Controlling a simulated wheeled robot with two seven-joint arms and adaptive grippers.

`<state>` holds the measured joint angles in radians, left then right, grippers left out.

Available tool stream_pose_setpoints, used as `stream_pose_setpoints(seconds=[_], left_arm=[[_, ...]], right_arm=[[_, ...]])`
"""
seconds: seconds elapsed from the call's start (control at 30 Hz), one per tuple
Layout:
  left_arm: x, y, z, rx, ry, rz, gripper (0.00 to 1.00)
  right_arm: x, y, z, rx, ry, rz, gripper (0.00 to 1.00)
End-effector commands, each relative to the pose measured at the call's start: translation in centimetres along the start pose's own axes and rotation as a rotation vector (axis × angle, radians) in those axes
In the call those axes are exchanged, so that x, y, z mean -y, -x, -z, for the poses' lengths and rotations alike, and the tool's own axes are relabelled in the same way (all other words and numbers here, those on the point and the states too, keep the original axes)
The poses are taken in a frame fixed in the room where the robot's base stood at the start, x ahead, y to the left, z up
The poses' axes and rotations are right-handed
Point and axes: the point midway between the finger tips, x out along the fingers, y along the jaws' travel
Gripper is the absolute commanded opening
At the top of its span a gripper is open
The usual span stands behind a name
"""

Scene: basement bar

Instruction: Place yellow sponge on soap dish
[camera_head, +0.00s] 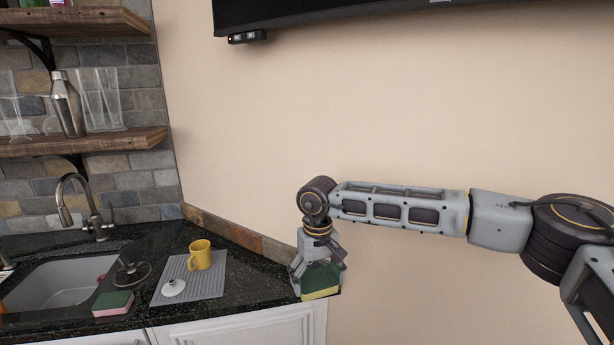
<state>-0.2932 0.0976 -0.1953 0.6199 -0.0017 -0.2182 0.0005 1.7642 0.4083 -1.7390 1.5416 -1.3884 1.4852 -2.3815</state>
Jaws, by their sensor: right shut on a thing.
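A sponge with a green top and a yellow lower layer (320,294) is at the counter's right end. My right gripper (318,272) points down from above and is shut on this sponge. The sponge is at about the height of the counter's edge; I cannot tell whether it touches the counter. A second sponge, pink and green (113,304), lies on the counter left of the mat. I cannot make out a soap dish for certain. A small white round thing with a knob (173,288) lies on the grey mat. My left gripper is out of view.
A yellow mug (200,255) stands on the grey ribbed mat (208,287). A dark glass lid (132,273) lies beside the sink (58,288) and its faucet (90,215). Dark counter is bare between mat and gripper. Shelves (90,142) with glasses hang upper left.

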Motion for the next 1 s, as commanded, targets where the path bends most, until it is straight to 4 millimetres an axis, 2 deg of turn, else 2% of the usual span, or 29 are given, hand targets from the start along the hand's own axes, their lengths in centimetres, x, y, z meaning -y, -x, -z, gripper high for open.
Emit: stream_pose_setpoints(seconds=[0.1, 0.4, 1.0], left_arm=[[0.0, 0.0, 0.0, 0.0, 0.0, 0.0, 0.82], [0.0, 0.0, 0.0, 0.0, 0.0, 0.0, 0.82], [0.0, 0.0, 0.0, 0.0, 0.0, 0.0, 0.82]], right_arm=[[-2.5, -1.2, -0.3, 0.002, -0.038, 0.002, 0.62], [-7.9, -4.2, -1.7, 0.002, -0.133, 0.001, 0.62], [-16.6, -11.3, -6.9, 0.002, -0.32, 0.0, 0.62]])
